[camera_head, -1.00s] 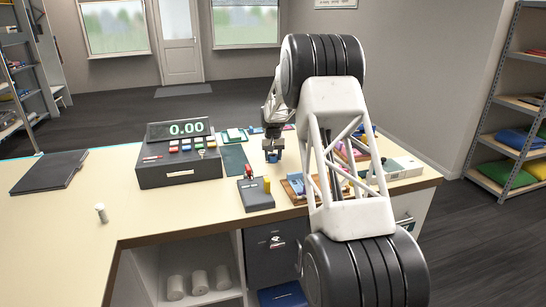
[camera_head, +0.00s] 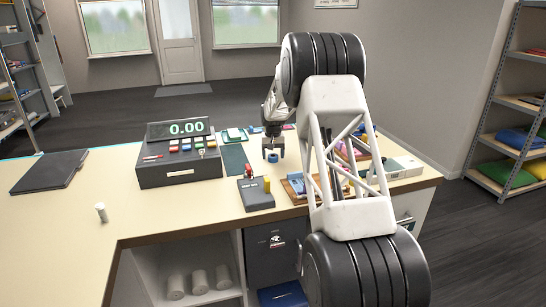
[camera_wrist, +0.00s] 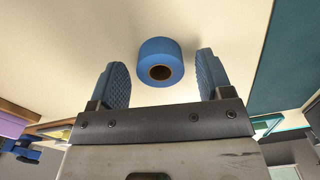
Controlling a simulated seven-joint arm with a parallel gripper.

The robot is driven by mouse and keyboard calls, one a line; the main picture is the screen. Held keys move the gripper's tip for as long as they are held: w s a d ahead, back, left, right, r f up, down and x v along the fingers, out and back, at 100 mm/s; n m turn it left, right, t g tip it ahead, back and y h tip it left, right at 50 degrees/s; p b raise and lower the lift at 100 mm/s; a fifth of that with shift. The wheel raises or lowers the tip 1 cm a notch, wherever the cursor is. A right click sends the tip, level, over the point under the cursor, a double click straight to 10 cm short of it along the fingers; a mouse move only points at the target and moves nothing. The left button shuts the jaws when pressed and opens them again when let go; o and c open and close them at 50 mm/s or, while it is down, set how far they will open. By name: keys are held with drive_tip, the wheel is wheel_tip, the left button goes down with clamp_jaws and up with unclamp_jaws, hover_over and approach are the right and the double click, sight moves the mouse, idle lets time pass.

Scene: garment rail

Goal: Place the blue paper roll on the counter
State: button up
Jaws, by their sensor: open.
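The blue paper roll (camera_wrist: 160,62) sits on the cream counter (camera_wrist: 75,45), its hollow core facing the wrist camera. In the head view the roll (camera_head: 273,157) is on the counter just below my gripper (camera_head: 273,146). In the wrist view my gripper (camera_wrist: 163,75) is open, with one blue ridged finger on each side of the roll and a gap on both sides. The roll appears apart from both fingers.
A cash register (camera_head: 178,165) stands left of the roll, with a dark green mat (camera_head: 235,160) between. A card reader (camera_head: 255,193) is nearer the front edge. A wooden tray (camera_head: 296,190) with items is to the right. The counter's left part is mostly clear.

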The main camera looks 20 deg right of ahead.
sight(273, 156)
wheel_tip(273, 156, up, 11)
drive_tip(key=shift+r, duration=0.2)
idle(0.4)
idle(0.6)
drive_tip(key=s+a+r, duration=0.3)
drive_tip(key=s+r, duration=0.2)
drive_tip(key=s, duration=0.6)
drive_tip(key=s+a+r+n+t, duration=0.1)
drive_tip(key=s+a+r, duration=0.3)
drive_tip(key=s, duration=0.8)
drive_tip(key=s+a+r, duration=0.2)
drive_tip(key=s+r, duration=0.4)
drive_tip(key=s, duration=0.5)
drive_tip(key=s+a+f, duration=0.1)
drive_tip(key=s+f, duration=0.1)
drive_tip(key=s, duration=1)
drive_tip(key=s+a+f+t, duration=0.1)
drive_tip(key=s+a+f, duration=0.1)
drive_tip(key=s, duration=1)
drive_tip(key=s+a+f+n, duration=0.1)
drive_tip(key=s+f, duration=0.3)
drive_tip(key=s, duration=0.8)
drive_tip(key=shift+s+a+f+t, duration=0.15)
drive_tip(key=shift+s+a+t, duration=0.15)
drive_tip(key=shift+s, duration=0.1)
